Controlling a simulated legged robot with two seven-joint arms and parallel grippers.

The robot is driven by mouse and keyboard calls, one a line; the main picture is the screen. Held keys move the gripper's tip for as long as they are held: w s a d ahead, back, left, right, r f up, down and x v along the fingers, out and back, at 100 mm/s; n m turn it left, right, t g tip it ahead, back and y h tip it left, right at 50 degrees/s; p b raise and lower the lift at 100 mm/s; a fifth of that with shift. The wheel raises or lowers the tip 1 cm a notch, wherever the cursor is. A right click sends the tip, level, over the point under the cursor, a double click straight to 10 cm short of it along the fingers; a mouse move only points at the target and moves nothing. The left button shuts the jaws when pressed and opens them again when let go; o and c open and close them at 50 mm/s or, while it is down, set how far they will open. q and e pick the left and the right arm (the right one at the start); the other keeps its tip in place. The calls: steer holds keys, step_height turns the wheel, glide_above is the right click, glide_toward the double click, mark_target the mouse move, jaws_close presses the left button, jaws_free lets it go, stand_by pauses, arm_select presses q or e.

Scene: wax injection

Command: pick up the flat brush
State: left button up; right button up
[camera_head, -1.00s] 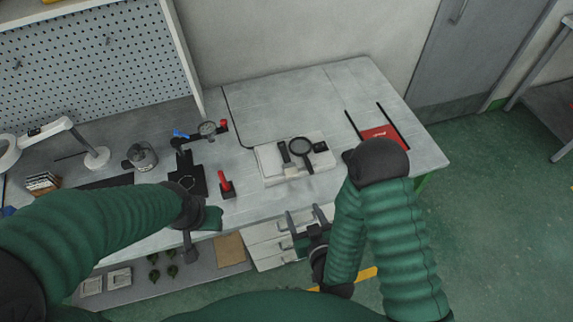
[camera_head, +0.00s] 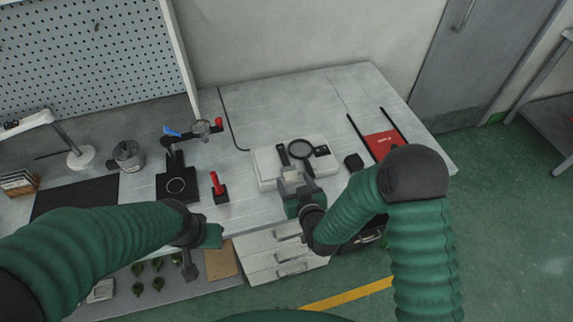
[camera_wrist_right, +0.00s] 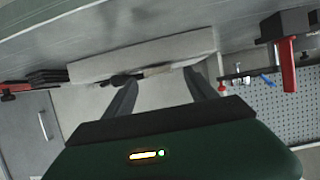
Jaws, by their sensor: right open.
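A white tray (camera_head: 264,172) lies on the workbench. On it are a slim dark item (camera_head: 283,153) that looks like the flat brush, a magnifying glass (camera_head: 302,150) and a small black piece (camera_head: 321,150). My right gripper (camera_head: 295,182) is at the tray's front edge, just in front of the dark item, and hides part of the tray. In the right wrist view its two fingers (camera_wrist_right: 160,92) are spread and empty, with the tray edge and a dark and tan item (camera_wrist_right: 150,72) beyond them. My left gripper (camera_head: 198,245) hangs at the bench's front edge; its jaws are unclear.
A red booklet (camera_head: 382,144) lies between black bars on the right. A black block (camera_head: 353,162) is beside the tray. A red-handled tool (camera_head: 218,186) and a gauge stand (camera_head: 176,186) stand left. Drawers (camera_head: 275,262) are below the bench.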

steer(key=shift+x, duration=1)
steer(key=shift+s+d, duration=0.1)
steer(key=shift+d, duration=0.1)
steer(key=c, duration=0.4)
steer(key=shift+a, duration=0.15)
jaws_close()
